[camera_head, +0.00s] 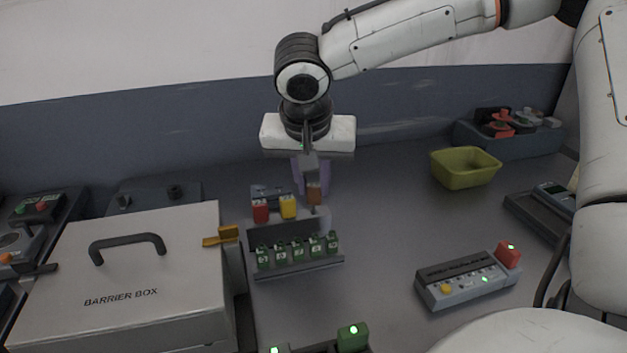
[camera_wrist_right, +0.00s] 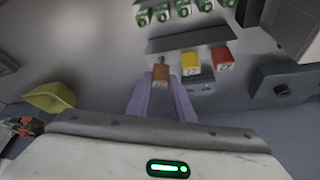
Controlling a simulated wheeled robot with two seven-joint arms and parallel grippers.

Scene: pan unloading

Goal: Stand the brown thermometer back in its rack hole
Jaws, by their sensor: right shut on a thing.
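The brown thermometer (camera_head: 314,194) is held upright between the purple fingers of my right gripper (camera_head: 311,178). In the right wrist view its brown head (camera_wrist_right: 161,73) shows at the tips of the fingers (camera_wrist_right: 161,97). A red thermometer (camera_head: 260,211) and a yellow thermometer (camera_head: 288,207) stand side by side, left of the brown one. The small blue-grey rack (camera_head: 268,190) shows behind them and is partly hidden. I cannot tell whether the brown thermometer's lower end is in a hole. My left gripper is not in view.
A grey holder (camera_head: 300,267) with several green-labelled pieces stands just in front. The barrier box (camera_head: 125,290) is at left, with a yellow latch (camera_head: 221,237). A control box (camera_head: 466,283) is at right. An olive bin (camera_head: 465,168) stands at back right. The table between is clear.

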